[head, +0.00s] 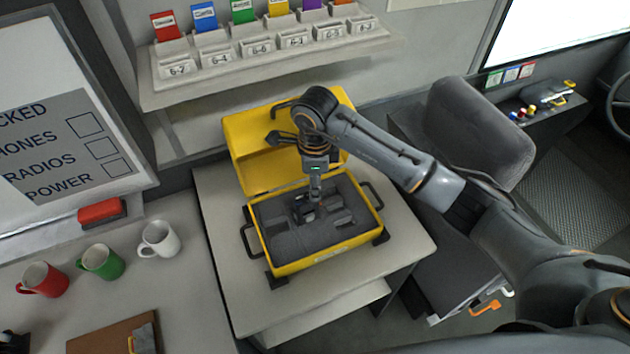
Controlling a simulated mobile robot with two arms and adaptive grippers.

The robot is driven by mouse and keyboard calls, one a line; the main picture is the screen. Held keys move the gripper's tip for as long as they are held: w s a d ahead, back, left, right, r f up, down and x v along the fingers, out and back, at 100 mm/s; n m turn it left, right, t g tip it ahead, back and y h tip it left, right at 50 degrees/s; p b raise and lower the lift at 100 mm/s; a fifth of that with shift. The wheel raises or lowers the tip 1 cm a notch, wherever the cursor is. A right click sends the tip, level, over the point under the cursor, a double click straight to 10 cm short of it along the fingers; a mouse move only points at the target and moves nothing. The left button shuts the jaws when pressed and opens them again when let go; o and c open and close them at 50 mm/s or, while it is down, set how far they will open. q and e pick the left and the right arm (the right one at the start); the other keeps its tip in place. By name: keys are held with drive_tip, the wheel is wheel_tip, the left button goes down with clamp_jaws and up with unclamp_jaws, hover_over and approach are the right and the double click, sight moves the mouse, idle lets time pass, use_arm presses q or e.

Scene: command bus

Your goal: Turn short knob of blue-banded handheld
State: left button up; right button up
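An open yellow case (282,265) with a dark foam insert lies on a light table. Dark handheld-like shapes (341,217) sit in the foam; they are too small and dark for me to make out a blue band or a short knob. My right gripper (308,208) comes in from the right and points down into the middle of the case, at or just above the foam. Its fingers merge with the dark contents, so I cannot tell whether they are open, shut or touching a handheld. My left gripper is not in view.
The raised yellow lid (245,150) stands behind my gripper. A shelf (270,80) with numbered holders and coloured cards hangs above. Red (42,279), green (102,262) and white (160,239) mugs stand on the left counter. A grey seat (480,130) is at the right.

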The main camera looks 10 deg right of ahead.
drive_tip(key=shift+f, duration=0.85)
drive_tip(key=shift+c, duration=0.4)
clamp_jaws()
drive_tip(key=shift+w, duration=0.1)
drive_tip(key=n+b, duration=0.1)
drive_tip(key=b, duration=0.1)
drive_tip(key=n+b, duration=0.1)
drive_tip(key=b, duration=0.2)
drive_tip(key=shift+f+n+b, duration=0.25)
drive_tip(key=shift+n+b, duration=0.05)
drive_tip(key=shift+r+n+b, duration=0.15)
drive_tip(key=shift+n+b, duration=0.15)
drive_tip(key=shift+b, duration=0.15)
drive_tip(key=shift+r, duration=0.15)
